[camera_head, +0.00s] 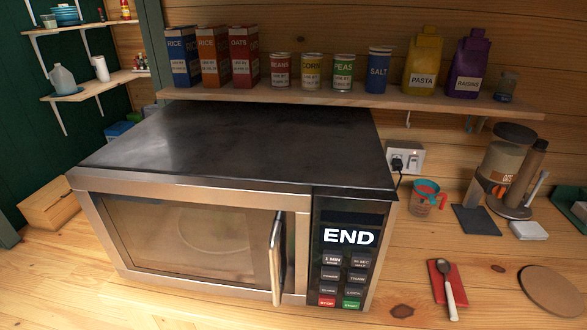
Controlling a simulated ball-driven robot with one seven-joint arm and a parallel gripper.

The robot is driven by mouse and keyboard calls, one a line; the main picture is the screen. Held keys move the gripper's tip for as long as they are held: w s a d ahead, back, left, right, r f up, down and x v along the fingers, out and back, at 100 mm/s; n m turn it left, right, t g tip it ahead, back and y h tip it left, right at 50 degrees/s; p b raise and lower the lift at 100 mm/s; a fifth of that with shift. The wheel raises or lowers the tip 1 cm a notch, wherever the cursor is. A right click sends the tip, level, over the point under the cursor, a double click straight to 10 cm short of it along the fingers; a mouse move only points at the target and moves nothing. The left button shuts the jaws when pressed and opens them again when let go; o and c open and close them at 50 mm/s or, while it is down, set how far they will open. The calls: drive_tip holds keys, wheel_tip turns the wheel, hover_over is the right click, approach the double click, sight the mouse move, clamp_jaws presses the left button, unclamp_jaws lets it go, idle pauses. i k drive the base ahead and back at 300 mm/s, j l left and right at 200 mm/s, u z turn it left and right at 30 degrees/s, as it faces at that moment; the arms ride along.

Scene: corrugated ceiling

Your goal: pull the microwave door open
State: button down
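The microwave (240,150) stands on the wooden counter, with a black top and a steel front. Its door (180,240) looks shut, flush with the front frame, and a round plate shows dimly through the glass. The upright steel door handle (276,258) is at the right side of the door, beside the control panel (343,255). The panel's display reads END, with a red and a green button at the bottom. My gripper is not in view.
To the right on the counter are a spoon (447,288) on a red cloth, a round board (553,290), a measuring cup (424,196) and a coffee machine (505,160). The space before the door handle looks clear.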

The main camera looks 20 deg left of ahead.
sight(251, 240)
drive_tip(key=u, duration=1.25)
